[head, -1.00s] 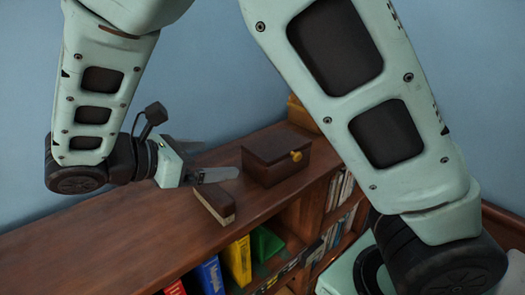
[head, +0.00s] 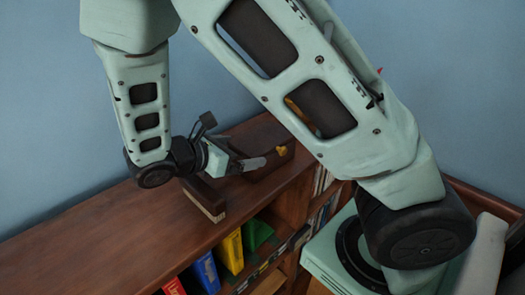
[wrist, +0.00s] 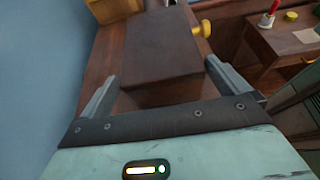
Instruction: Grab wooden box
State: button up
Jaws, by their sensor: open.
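The wooden box (head: 268,170) is dark brown with a yellow knob and sits on top of the bookcase, partly hidden behind my gripper and arm in the head view. My gripper (head: 245,160) is open at the near left side of the box. In the wrist view the box (wrist: 160,45) lies ahead, between and beyond the two open fingers of my gripper (wrist: 160,80), with its yellow knob (wrist: 202,28) on the right. I cannot tell whether the fingers touch it.
A brown block with a pale side (head: 205,198) lies on the bookcase top (head: 110,235) below my gripper. Colored books (head: 231,250) stand on the shelf beneath. A yellowish box (wrist: 112,8) is beyond the wooden box. The blue wall (head: 45,120) runs behind.

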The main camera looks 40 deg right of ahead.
aim_at(253, 148)
jog(key=p+x, duration=0.2)
jog(key=x, duration=0.2)
jog(key=shift+s+d+r, duration=0.1)
jog(key=shift+s+d, duration=0.05)
jog(key=shift+d, duration=0.15)
jog(key=shift+d+f, duration=0.2)
jog(key=shift+f, duration=0.05)
jog(key=c, duration=1.1)
jog(key=shift+r, duration=0.25)
